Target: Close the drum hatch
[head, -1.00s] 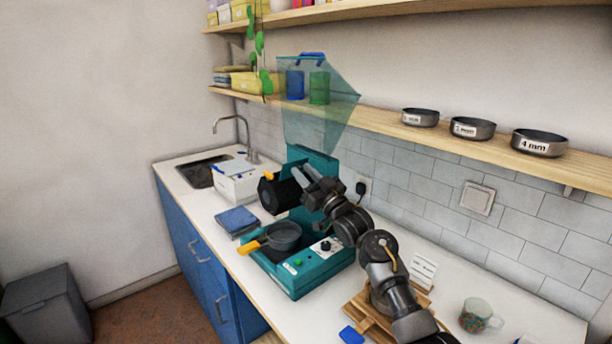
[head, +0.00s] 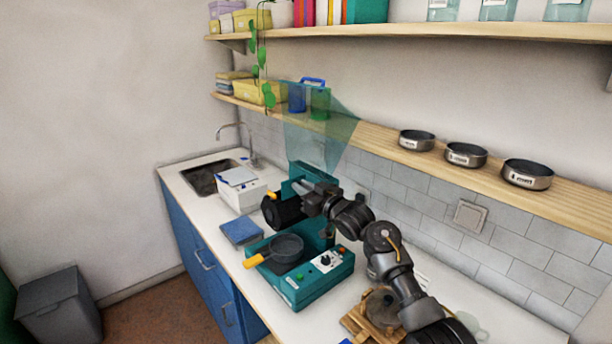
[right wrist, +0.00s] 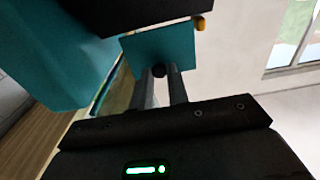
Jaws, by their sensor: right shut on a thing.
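The teal machine (head: 312,284) stands on the counter with a black drum (head: 285,212) in front of its upright back and a clear teal hopper above. My right gripper (head: 298,187) is at the drum's upper right side. In the right wrist view, a square teal plate with a black knob, which looks like the hatch (right wrist: 170,50), lies ahead of my fingers. The fingers (right wrist: 161,78) are shut on the knob. The plate's upper edge meets a dark body, apparently the drum. The gripper hides much of the hatch in the head view, so I cannot tell how far it stands open. My left gripper is out of view.
A dark pan (head: 286,247) with an orange handle sits on the machine's base, below the drum. A blue book-like block (head: 241,232) and a white box (head: 240,194) are to the left. A wooden rack (head: 360,326) is beneath my right arm. A shelf (head: 375,134) runs behind.

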